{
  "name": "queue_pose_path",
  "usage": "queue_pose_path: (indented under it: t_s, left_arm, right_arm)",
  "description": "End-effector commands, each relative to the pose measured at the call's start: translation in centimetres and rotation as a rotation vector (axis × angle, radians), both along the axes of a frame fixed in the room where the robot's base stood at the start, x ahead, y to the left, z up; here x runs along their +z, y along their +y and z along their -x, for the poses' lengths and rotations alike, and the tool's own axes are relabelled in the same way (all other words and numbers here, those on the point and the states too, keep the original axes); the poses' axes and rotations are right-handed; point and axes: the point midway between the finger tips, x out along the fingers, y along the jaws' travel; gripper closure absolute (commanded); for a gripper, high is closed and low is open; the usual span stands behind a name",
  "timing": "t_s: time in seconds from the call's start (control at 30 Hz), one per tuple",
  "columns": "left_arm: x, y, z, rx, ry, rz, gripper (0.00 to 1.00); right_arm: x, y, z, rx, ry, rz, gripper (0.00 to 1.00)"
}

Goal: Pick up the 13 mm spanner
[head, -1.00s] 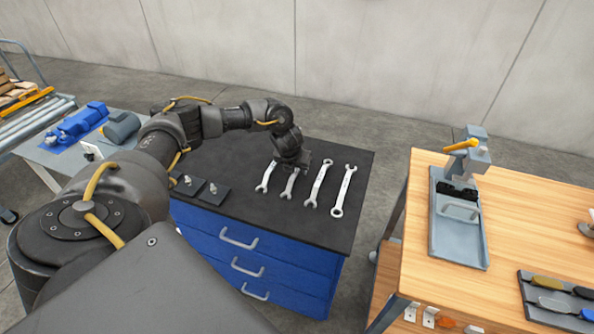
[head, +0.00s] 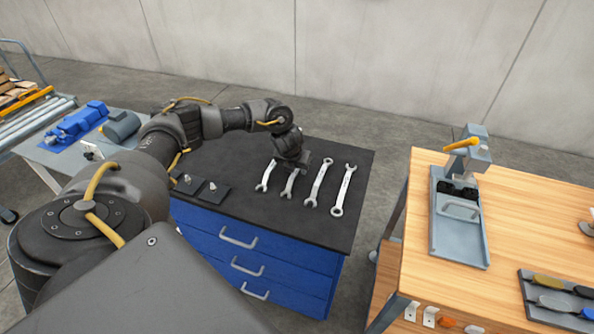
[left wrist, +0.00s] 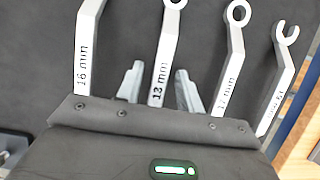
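Several silver spanners lie in a row on the black top of a blue drawer cabinet. The 13 mm spanner (left wrist: 158,88) is second from the left in the left wrist view, its marking partly blurred. It also shows second from the left in the head view (head: 288,187), its upper part hidden under my gripper. My left gripper (left wrist: 159,86) is open, one finger on each side of this spanner's shaft, with gaps visible. In the head view the left gripper (head: 294,163) is low over the spanner. My right gripper is not in view.
The 16 mm spanner (left wrist: 86,55) lies close left of the fingers, another spanner (left wrist: 232,60) close right. Two small dark plates with metal pieces (head: 213,192) lie left on the cabinet top (head: 250,208). A wooden bench (head: 415,240) stands right, across a gap.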

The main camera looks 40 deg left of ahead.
Motion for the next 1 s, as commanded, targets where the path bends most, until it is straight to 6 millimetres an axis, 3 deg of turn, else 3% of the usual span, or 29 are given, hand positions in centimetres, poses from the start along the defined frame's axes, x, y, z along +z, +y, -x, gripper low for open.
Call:
queue_pose_path:
  t_s: [0.03,0.27,0.7,0.77,0.9,1.0]
  left_arm:
    - [0.0,0.0,0.0,0.000,0.000,0.000,0.70]
    - [0.0,0.0,0.0,0.000,0.000,0.000,1.00]
    - [0.8,0.0,-0.1,0.000,-0.002,0.000,1.00]
    - [1.0,0.0,-0.2,-0.002,-0.004,0.000,1.00]
    - [3.2,-0.1,-0.3,-0.002,-0.009,0.002,1.00]
    - [5.7,0.9,1.7,-0.002,-0.007,-0.001,1.00]
  right_arm:
    - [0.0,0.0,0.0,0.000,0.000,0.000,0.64]
    - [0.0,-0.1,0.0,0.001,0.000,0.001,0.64]
    - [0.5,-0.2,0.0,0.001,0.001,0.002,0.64]
    - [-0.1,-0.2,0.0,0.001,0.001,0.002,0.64]
    - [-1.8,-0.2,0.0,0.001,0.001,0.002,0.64]
    - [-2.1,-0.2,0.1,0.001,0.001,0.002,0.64]
